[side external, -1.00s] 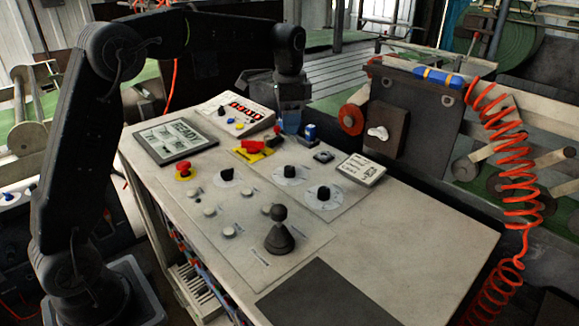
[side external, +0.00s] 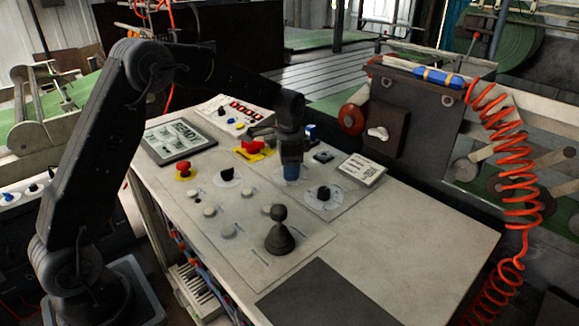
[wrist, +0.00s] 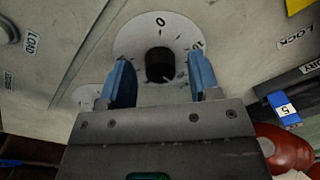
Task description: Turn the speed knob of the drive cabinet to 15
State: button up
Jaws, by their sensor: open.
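A black knob (wrist: 160,64) stands on a round white dial (wrist: 128,42) between my fingers in the wrist view. A 0 shows on the dial on the side away from my gripper, and a partly covered number shows at its right. I cannot read the knob's setting. My gripper (wrist: 160,84) is open, with a blue finger on either side of the knob and visible gaps. In the side view my gripper (side external: 291,179) is low over the middle dial of the console top (side external: 400,225) and hides that knob.
Another black knob (side external: 323,194) on a dial is close to the right. A red handle (side external: 252,147) on a yellow base is behind left. A black joystick (side external: 280,232) stands in front, and a red emergency stop (side external: 183,169) is at left. The right of the console is clear.

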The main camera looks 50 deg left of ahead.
jog(key=shift+f, duration=0.2)
jog(key=shift+c, duration=0.2)
jog(key=c, duration=0.9)
jog(key=shift+n, duration=3.2)
jog(key=o, duration=0.9)
